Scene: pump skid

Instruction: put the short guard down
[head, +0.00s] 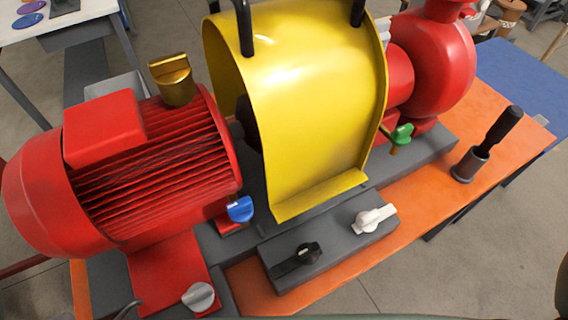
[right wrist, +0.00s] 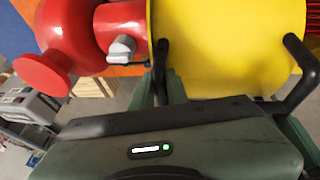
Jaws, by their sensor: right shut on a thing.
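The yellow guard (head: 300,90) is a curved hood in the middle of the head view, between the red motor and the red pump. Its lower flange (head: 320,195) shows over the grey base; I cannot tell whether it touches. Two legs of its black handle (head: 244,28) rise out of the top of the picture. In the right wrist view the guard (right wrist: 225,45) fills the upper right. My right gripper (right wrist: 168,90) is shut on the guard's handle (right wrist: 301,58), and its own body hides part of the handle. My left gripper is not in view.
The motor (head: 150,170) stands left, the pump (head: 435,60) right. A grey block with black (head: 305,254) and white (head: 372,218) knobs lies in front. A black-handled tool stands in a cup (head: 468,166) on the orange bench (head: 420,205). Blue (head: 240,209) and green (head: 400,135) valve handles flank the guard.

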